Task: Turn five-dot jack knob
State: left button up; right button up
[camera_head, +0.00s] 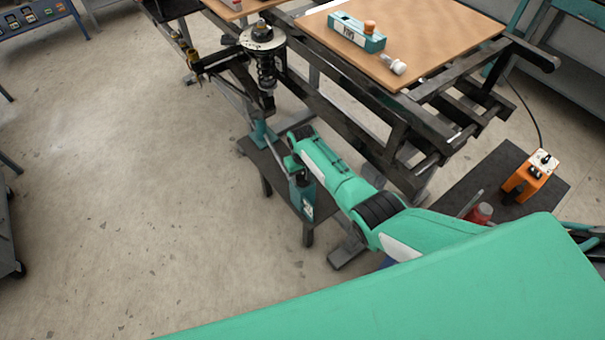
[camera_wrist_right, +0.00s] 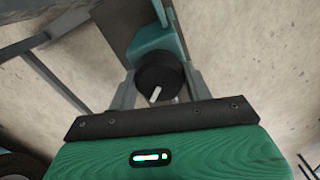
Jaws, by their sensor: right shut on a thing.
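In the right wrist view a round black knob (camera_wrist_right: 160,78) with a white pointer mark sits at the end of a teal body (camera_wrist_right: 157,42). Grey fingers of my right gripper (camera_wrist_right: 160,92) stand on both sides of the knob, shut on it. No dots can be made out on it. In the head view my right arm reaches to the small stand under the spring strut, where my right gripper (camera_head: 293,163) is beside a teal jack part (camera_head: 303,198) with a label. The knob is hidden there by my arm. My left gripper is not in view.
The spring strut (camera_head: 266,65) stands above the jack area on a dark frame. A low dark stand (camera_head: 262,158) is below it. A wooden-topped bench (camera_head: 430,35) holds a teal box (camera_head: 356,32). An orange device (camera_head: 528,176) sits at the right.

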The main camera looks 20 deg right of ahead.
jog(key=n, duration=0.6)
jog(key=shift+n+p, duration=0.3)
jog(key=shift+p, duration=0.05)
jog(key=n, duration=0.3)
jog(key=shift+d, duration=0.1)
jog(key=n, duration=0.7)
jog(key=shift+n+b, duration=0.4)
jog(key=n, duration=0.3)
jog(key=shift+w+n+b, duration=0.1)
jog(key=shift+n+b, duration=0.2)
jog(key=shift+b, duration=0.05)
jog(key=n+b, duration=0.1)
jog(key=n, duration=0.2)
jog(key=shift+n, duration=0.3)
jog(key=shift+n+b, duration=0.5)
jog(key=shift+n, duration=1.4)
